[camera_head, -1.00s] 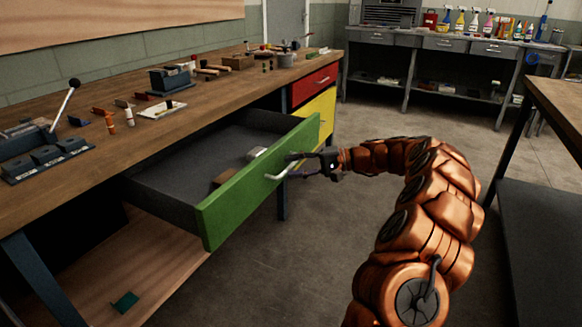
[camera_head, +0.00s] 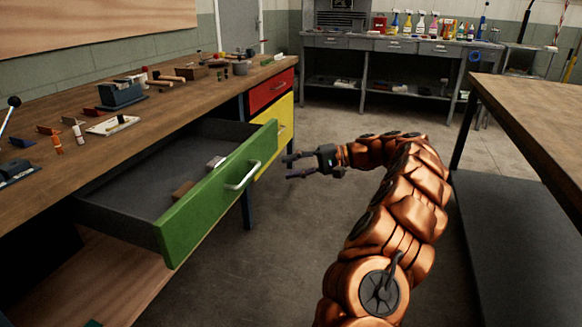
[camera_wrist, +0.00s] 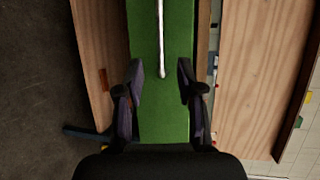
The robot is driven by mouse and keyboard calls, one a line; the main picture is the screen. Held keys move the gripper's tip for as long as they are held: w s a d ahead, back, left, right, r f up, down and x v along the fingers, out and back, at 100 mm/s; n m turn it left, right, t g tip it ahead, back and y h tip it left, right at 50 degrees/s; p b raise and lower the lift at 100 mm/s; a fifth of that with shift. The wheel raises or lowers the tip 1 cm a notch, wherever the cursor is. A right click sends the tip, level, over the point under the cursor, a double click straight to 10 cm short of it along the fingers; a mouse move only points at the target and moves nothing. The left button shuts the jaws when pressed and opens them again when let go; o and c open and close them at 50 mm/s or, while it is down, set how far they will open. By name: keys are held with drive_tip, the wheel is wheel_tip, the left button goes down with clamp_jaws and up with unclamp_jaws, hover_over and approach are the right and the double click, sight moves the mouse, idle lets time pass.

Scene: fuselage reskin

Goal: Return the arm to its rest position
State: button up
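My gripper (camera_head: 290,166) is open and empty in the head view, to the right of the open green drawer (camera_head: 205,208) and apart from its handle. The white drawer handle (camera_head: 243,175) is free of the fingers. In the wrist view my gripper (camera_wrist: 158,80) has its two dark fingers spread in front of the green drawer front (camera_wrist: 160,120). The handle (camera_wrist: 161,40) shows between and beyond the fingertips. My orange arm reaches forward from the lower right and bends left toward the drawer.
The drawer juts from the wooden workbench (camera_head: 160,105) and holds a brown block (camera_head: 182,190) and a white item (camera_head: 215,162). Red (camera_head: 270,90) and yellow (camera_head: 274,128) drawers are shut. Another table (camera_head: 530,110) stands close on the right. Floor between is clear.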

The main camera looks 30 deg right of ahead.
drive_tip(key=s+a+r+n+g+p, duration=0.2)
drive_tip(key=s+a+r+p, duration=0.15)
drive_tip(key=a+r, duration=0.4)
drive_tip(key=s+a+r+n+g+p, duration=0.1)
drive_tip(key=s+a+r+g+p, duration=0.3)
drive_tip(key=a, duration=0.6)
drive_tip(key=s+a+r+n+g+h+p, duration=0.2)
drive_tip(key=s+a+r+h+p, duration=0.2)
drive_tip(key=s+a+r+p, duration=0.45)
drive_tip(key=s+a+n+g+h+p, duration=0.1)
drive_tip(key=s+a+h+p, duration=0.2)
drive_tip(key=s+h+p, duration=0.75)
drive_tip(key=s+d+r+p, duration=0.2)
drive_tip(key=s+d+p, duration=0.2)
drive_tip(key=s+d, duration=0.4)
drive_tip(key=s, duration=0.7)
drive_tip(key=shift+s+d+p, duration=0.2)
drive_tip(key=shift+p, duration=0.1)
idle(2.5)
